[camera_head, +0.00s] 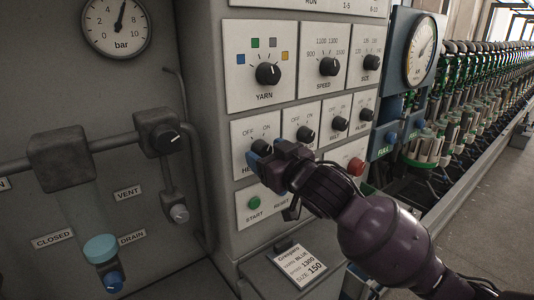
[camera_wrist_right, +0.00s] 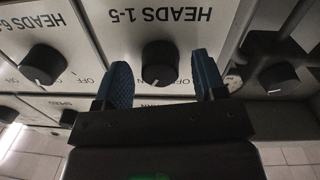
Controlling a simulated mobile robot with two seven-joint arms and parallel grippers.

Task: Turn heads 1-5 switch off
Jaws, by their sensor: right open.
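The heads 1-5 switch is a black round knob (camera_head: 261,147) on a pale panel, partly hidden by my right gripper in the head view. In the right wrist view, which is upside down, the knob (camera_wrist_right: 158,63) sits below its HEADS 1-5 label. A small pale mark shows at its lower edge; its exact setting between OFF and ON is hard to tell. My right gripper (camera_head: 268,155) is open, its blue fingers (camera_wrist_right: 163,84) on either side of the knob with gaps showing. My left gripper is out of view.
A second OFF/ON knob (camera_head: 305,134) is close on the right. The green start button (camera_head: 253,203) lies below and a red button (camera_head: 356,166) to the right. The yarn knob (camera_head: 267,74) is above.

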